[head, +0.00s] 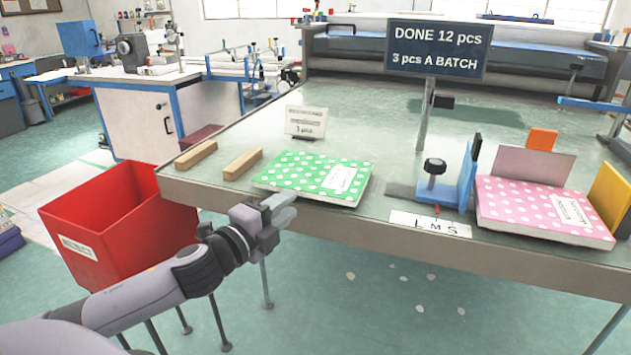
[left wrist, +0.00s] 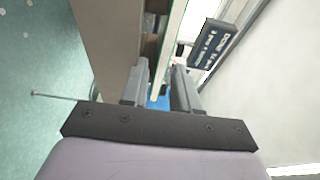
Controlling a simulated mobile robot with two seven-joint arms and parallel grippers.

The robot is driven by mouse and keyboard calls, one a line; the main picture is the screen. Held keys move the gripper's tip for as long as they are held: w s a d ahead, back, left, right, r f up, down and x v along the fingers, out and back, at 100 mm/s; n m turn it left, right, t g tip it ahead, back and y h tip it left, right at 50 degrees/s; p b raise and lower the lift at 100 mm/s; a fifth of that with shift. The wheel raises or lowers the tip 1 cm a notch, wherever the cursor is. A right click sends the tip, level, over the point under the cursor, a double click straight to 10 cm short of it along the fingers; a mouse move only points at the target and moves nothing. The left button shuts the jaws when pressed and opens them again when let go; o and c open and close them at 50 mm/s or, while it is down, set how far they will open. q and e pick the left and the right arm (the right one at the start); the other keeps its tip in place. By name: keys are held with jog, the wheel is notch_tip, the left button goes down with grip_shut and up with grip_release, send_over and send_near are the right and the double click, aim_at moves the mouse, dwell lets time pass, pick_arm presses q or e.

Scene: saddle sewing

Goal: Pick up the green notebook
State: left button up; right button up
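The green notebook (head: 315,177) has white dots and a white label and lies near the front edge of the table. My left gripper (head: 284,207) is just in front of the table edge, below and to the left of the notebook's near corner, and apart from it as far as I can tell. My right gripper is not in view.
Two wooden blocks (head: 242,164) lie left of the notebook on the table (head: 390,195). A small card stand (head: 306,122) is behind it. A blue clamp fixture (head: 455,183) and a pink dotted notebook (head: 540,207) are to the right. A red bin (head: 120,225) stands left of the table.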

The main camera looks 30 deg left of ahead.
aim_at(303, 193)
pick_arm(q)
jog(key=shift+w+r, duration=0.2)
jog(key=shift+w, duration=0.8)
jog(key=shift+w+d+r+p, duration=0.15)
jog(key=shift+w+p, duration=0.1)
jog(key=shift+w, duration=0.35)
jog(key=shift+w+d+f+p, duration=0.1)
jog(key=shift+w+p, duration=0.1)
jog(key=shift+w, duration=0.35)
jog(key=shift+w+d+r+p, duration=0.15)
jog(key=shift+w+p, duration=0.1)
jog(key=shift+w, duration=0.35)
jog(key=shift+w+f, duration=0.15)
jog(key=shift+w, duration=0.65)
grip_shut()
